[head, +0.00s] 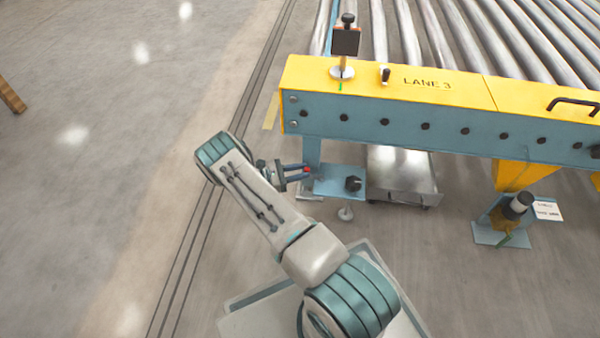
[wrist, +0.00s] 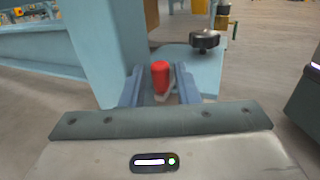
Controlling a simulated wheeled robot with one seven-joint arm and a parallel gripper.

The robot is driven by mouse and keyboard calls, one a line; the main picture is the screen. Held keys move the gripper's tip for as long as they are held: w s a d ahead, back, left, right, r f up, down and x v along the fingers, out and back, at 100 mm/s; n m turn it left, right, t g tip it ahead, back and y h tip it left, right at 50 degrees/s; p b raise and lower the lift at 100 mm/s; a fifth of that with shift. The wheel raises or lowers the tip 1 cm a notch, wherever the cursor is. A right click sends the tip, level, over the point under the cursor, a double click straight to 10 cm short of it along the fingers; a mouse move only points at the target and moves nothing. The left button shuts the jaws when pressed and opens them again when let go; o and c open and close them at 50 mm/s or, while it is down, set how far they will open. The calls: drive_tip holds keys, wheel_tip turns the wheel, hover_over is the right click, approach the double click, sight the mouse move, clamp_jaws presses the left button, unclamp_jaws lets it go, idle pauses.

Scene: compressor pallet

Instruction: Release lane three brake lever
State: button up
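The lane three frame (head: 420,84) is yellow on top with a blue side and reads LANE 3. A lever with a red grip (head: 306,169) is at the blue plate below its left end; I take it for the brake lever. In the wrist view the red grip (wrist: 160,75) stands upright between the fingers of my gripper (wrist: 159,84). Narrow gaps show beside it, so the fingers look open around it. In the head view my gripper (head: 297,173) reaches it from the left. The lever's lower part is mostly hidden.
A blue plate (head: 330,182) bears a black knob (head: 353,183), right of the red grip. A blue leg (wrist: 105,45) stands close left of the fingers. A metal tray (head: 403,178) lies under the frame.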

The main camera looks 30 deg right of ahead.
drive_tip(key=shift+d, duration=0.1)
clamp_jaws()
drive_tip(key=shift+s, duration=0.1)
